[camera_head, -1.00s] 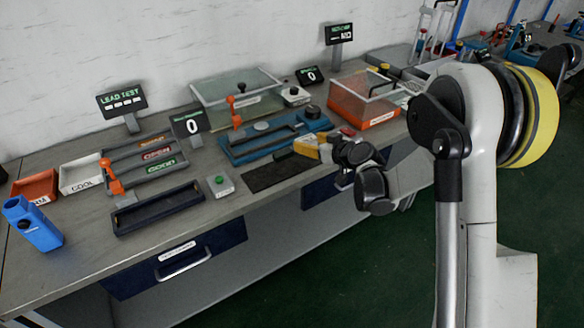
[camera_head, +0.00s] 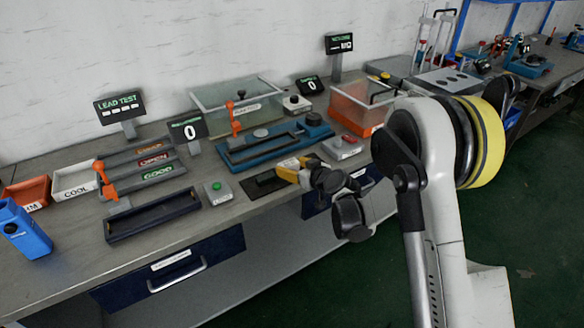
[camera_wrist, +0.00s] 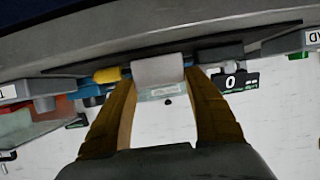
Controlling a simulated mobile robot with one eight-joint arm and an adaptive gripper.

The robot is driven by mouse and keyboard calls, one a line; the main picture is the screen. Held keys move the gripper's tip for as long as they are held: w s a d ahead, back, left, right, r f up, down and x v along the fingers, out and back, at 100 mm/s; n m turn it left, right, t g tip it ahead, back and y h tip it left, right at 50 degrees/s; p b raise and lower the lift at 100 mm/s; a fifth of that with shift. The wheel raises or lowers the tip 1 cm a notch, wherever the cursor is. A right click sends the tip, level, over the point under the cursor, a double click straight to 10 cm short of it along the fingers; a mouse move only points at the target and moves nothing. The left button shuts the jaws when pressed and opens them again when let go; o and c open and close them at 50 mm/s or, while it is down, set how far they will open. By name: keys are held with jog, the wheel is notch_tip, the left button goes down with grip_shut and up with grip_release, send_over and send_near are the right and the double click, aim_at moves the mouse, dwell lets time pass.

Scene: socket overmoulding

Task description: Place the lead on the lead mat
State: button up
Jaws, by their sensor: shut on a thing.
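The flat black lead mat (camera_head: 256,189) lies near the bench's front edge, beside the green-button box. My gripper (camera_head: 279,172), with yellow fingers, is over the mat's right part. In the wrist view my gripper (camera_wrist: 160,82) is shut on a pale grey block, seemingly part of the lead (camera_wrist: 158,69). A yellow piece (camera_wrist: 107,75) shows at the block's left and a dark piece (camera_wrist: 220,53) to its right; I cannot tell whether both belong to the lead. The lead is mostly hidden in the head view. Whether it touches the mat is unclear.
A green-button box (camera_head: 218,191) and a dark long tray (camera_head: 152,219) are left of the mat. A blue fixture (camera_head: 245,156) lies behind it. A red-button box (camera_head: 342,147) and an orange bin (camera_head: 358,121) stand right. A blue bottle-like object (camera_head: 25,232) is far left.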

jog(key=o, duration=1.3)
jog(key=shift+c, duration=0.2)
jog(key=shift+s+r, duration=0.1)
jog(key=shift+r, duration=0.05)
jog(key=s+d+r+m+g+h+p, duration=0.1)
jog(key=s+d+r+h+p, duration=0.1)
jog(key=s+d+r, duration=0.7)
jog(key=s+d+r+m+g+h+p, duration=0.15)
jog(key=s+d+r, duration=0.25)
jog(key=s+r, duration=0.6)
jog(key=s+d+m+g+h, duration=0.1)
jog(key=s+d, duration=0.3)
jog(key=s, duration=0.6)
jog(key=s+d+m+h, duration=0.3)
jog(key=s+d, duration=0.1)
jog(key=s, duration=0.6)
jog(key=shift+d+f+g+p, duration=0.3)
jog(key=shift+f+g+p, duration=0.05)
jog(key=shift+f+p, duration=0.1)
